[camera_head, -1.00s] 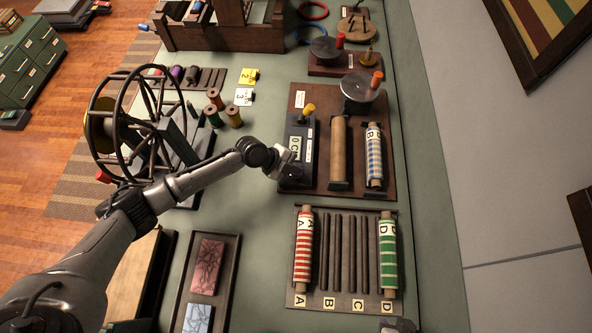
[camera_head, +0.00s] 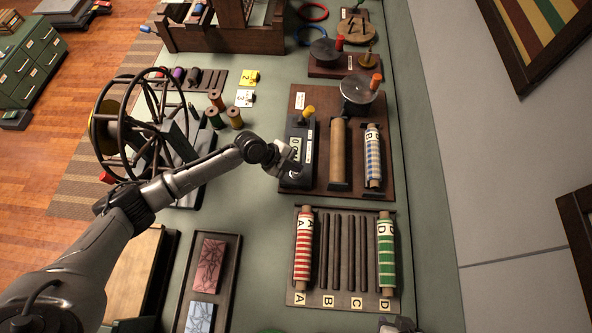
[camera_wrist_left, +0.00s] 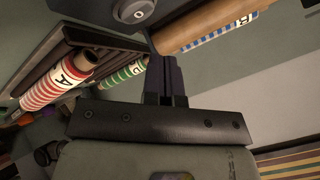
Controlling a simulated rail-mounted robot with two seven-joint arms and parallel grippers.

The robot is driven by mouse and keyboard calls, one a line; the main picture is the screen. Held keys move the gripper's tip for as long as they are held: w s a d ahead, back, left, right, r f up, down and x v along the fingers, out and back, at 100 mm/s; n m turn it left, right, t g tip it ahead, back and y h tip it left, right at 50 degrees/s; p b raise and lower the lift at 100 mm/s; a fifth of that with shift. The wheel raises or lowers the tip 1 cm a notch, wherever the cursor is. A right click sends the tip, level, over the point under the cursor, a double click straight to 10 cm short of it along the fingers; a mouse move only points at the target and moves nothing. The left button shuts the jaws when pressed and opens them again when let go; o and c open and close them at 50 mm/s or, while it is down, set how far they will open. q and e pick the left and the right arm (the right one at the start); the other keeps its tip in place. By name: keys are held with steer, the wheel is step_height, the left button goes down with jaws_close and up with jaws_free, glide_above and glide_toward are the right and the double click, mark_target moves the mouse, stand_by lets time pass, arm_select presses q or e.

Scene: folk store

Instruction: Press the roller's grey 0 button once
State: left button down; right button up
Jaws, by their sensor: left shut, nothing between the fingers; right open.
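The roller (camera_head: 339,150) stands on a brown board with a dark counter unit (camera_head: 299,128) at its left. The unit has a yellow-topped handle and a small white display. The round grey 0 button (camera_wrist_left: 133,10) shows at the top of the left wrist view, on the dark unit. My left gripper (camera_head: 291,170) is over the near end of the unit, shut and empty. Its fingers (camera_wrist_left: 167,62) point toward the unit, below and right of the button in that view; contact is not visible. My right gripper (camera_head: 400,325) is only partly visible at the bottom edge, open.
A blue checked roll B (camera_head: 374,160) is right of the roller. Nearer, a rack (camera_head: 345,301) holds red roll A (camera_head: 303,250) and green roll D (camera_head: 387,255). Green tabletop is bare between tray (camera_head: 234,285) and rack.

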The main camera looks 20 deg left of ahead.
mark_target(295, 174)
arm_select(q)
steer(key=shift+r+p, duration=0.7)
steer(key=shift+r, duration=0.9)
